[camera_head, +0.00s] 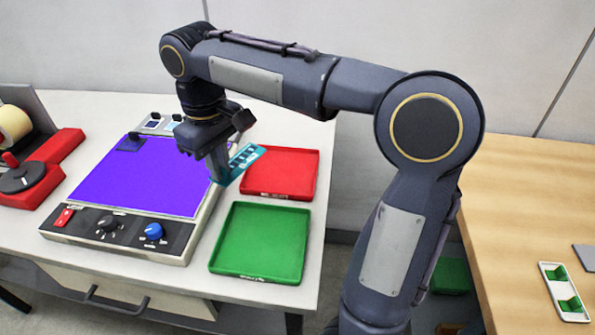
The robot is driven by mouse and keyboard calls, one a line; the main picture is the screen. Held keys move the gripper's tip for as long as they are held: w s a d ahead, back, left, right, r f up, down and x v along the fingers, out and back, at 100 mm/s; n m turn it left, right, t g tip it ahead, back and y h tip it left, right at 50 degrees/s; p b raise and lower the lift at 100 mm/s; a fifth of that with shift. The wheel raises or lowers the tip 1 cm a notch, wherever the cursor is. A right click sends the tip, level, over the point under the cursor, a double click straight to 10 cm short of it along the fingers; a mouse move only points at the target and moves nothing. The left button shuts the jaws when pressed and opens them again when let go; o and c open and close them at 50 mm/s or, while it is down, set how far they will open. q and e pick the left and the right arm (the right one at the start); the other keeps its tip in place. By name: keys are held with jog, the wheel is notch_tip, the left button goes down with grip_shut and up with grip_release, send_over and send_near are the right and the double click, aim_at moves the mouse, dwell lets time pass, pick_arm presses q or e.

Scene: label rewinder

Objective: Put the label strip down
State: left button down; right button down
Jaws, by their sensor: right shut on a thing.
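The fingers hide that end of the strip. Whether the strip touches anything below cannot be told. My left gripper is not in view.
The purple-topped device (140,180) has knobs and a red switch in front. A red tray (281,172) and an empty green tray (260,240) stand to its right. A red rewinder (40,150) is at far left. A wooden table (530,190) at right holds a white holder (563,290).

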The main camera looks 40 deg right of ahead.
aim_at(249, 155)
jog(key=shift+d+f, duration=0.2)
jog(key=shift+d, duration=0.15)
jog(key=d+f, duration=0.1)
jog(key=d, duration=0.1)
jog(key=w+d+f, duration=0.1)
jog(key=d, duration=0.1)
jog(key=w+d+f, duration=0.1)
jog(key=d, duration=0.2)
jog(key=shift+f, duration=0.15)
jog(key=d+f, duration=0.2)
jog(key=w+d+f, duration=0.1)
jog(key=d+f, duration=0.1)
jog(key=f, duration=0.1)
jog(key=shift+w+d, duration=0.1)
jog(key=shift+d, duration=0.25)
jog(key=shift+d+f, duration=0.35)
jog(key=shift+f, duration=0.1)
jog(key=f, duration=0.2)
jog(key=shift+w+d+f, duration=0.1)
jog(key=shift+d+f, duration=0.1)
jog(key=shift+f, duration=0.55)
jog(key=shift+f, duration=0.1)
